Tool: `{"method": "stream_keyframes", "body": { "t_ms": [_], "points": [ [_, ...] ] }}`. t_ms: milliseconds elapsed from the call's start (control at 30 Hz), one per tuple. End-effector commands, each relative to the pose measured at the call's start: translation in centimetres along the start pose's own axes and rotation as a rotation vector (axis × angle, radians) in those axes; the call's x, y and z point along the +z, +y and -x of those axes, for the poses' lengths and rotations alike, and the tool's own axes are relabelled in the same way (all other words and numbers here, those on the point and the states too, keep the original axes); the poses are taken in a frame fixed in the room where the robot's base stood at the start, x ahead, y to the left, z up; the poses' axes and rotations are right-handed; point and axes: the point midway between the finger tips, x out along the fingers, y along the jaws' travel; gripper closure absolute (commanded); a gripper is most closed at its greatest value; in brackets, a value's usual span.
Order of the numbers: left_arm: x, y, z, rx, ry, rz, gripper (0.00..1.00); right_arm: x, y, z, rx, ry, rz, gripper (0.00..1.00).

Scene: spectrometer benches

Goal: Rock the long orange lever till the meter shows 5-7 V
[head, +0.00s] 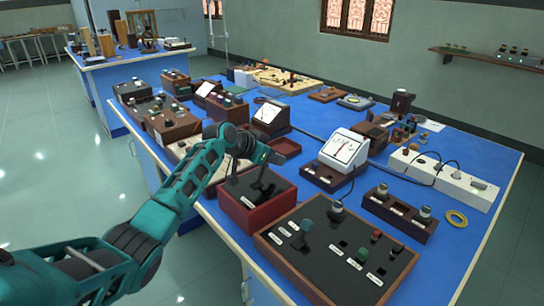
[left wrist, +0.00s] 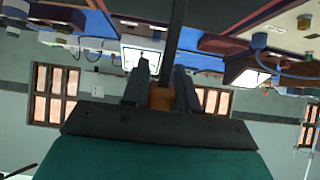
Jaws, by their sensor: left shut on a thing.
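My left gripper (head: 270,158) is above the red box with a black top (head: 246,217), at the near left of the bench. In the left wrist view its two fingers (left wrist: 160,92) are shut around the orange grip (left wrist: 160,98) of a lever. The lever's dark bar (left wrist: 175,40) runs up the picture from the grip. In the head view the grip is mostly hidden by the gripper. The white meter (head: 344,148) stands right of the box with a needle on its pale dial; its value is too small to read. My right gripper is not in view.
A black panel with knobs (head: 290,263) lies in front of the box. A second meter (head: 268,115) and a small dark red tray (head: 284,148) are behind it. Wooden instrument boxes (head: 172,124) crowd the left edge. A white socket strip (head: 445,178) lies at the right.

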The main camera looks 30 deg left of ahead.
Motion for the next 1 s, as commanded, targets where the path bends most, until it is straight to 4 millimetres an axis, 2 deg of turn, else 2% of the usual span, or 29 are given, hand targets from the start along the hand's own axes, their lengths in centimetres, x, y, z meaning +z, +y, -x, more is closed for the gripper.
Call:
{"method": "stream_keyframes", "body": {
  "t_ms": [33, 267, 300, 500, 767, 867, 1000],
  "points": [
    [1.1, 0.4, -0.5, 0.009, -0.022, 0.003, 1.00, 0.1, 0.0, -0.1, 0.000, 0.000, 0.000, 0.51],
    [1.1, 0.4, -0.5, 0.011, -0.024, 0.003, 1.00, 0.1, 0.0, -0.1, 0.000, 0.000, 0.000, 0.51],
    [1.1, 0.4, -0.6, 0.011, -0.024, 0.003, 0.68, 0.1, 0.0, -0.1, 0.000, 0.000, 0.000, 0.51],
    [0.8, 0.3, -0.4, 0.008, -0.017, 0.002, 0.51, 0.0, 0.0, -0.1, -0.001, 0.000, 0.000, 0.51],
    [0.5, 0.1, -0.1, 0.004, -0.011, 0.001, 0.51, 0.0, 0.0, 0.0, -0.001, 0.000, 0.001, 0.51],
    [0.5, 0.1, 0.6, 0.003, -0.011, 0.001, 0.51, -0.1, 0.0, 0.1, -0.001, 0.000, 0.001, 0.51],
    [0.4, 0.1, 2.4, 0.003, -0.011, -0.002, 0.51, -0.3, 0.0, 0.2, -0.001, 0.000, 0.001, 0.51]
  ]
}}
